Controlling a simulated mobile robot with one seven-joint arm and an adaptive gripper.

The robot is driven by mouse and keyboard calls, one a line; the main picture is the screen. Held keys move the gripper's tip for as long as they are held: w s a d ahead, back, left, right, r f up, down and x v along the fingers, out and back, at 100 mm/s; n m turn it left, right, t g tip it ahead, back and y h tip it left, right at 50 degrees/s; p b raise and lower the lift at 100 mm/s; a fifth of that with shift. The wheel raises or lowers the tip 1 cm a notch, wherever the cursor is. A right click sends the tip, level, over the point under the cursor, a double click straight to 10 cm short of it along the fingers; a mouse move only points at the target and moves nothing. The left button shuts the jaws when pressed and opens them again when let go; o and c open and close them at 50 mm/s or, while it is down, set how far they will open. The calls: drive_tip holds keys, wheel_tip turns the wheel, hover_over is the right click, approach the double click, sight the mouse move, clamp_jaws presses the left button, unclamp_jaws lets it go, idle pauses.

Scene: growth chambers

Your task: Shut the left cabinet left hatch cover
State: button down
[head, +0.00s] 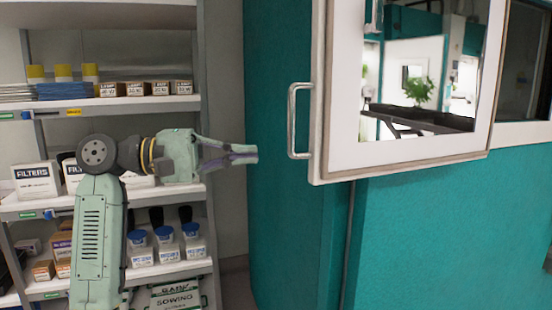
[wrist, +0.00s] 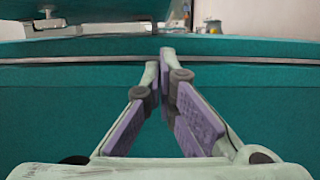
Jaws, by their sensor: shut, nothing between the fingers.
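The hatch cover (head: 340,120) is a white panel with a pale frame and a glass pane, and a plant shows in the pane. It stands out at an angle from the teal cabinet (head: 420,230), so it is open. Its metal handle (head: 293,120) is on its left edge. My gripper (head: 256,154) is left of the handle and a little below its middle, apart from it in the picture. The gripper is shut and empty. In the wrist view the closed fingertips (wrist: 159,60) appear against a teal surface. Which part of the cabinet that is, I cannot tell.
A shelf rack (head: 130,105) with small boxes, blue-capped bottles (head: 167,240) and a filters box (head: 36,180) stands at the left, behind my arm. A second dark window (head: 525,70) is at the far right. A narrow gap lies between rack and cabinet.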

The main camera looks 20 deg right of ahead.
sight(309, 158)
drive_tip(key=s+d+p, duration=0.1)
drive_tip(key=s+d, duration=0.1)
drive_tip(key=d, duration=0.1)
drive_tip(key=s+d+p, duration=0.1)
drive_tip(key=d, duration=0.2)
drive_tip(key=s+d+p, duration=0.2)
drive_tip(key=d, duration=0.2)
drive_tip(key=shift+s, duration=0.3)
drive_tip(key=shift+s, duration=0.1)
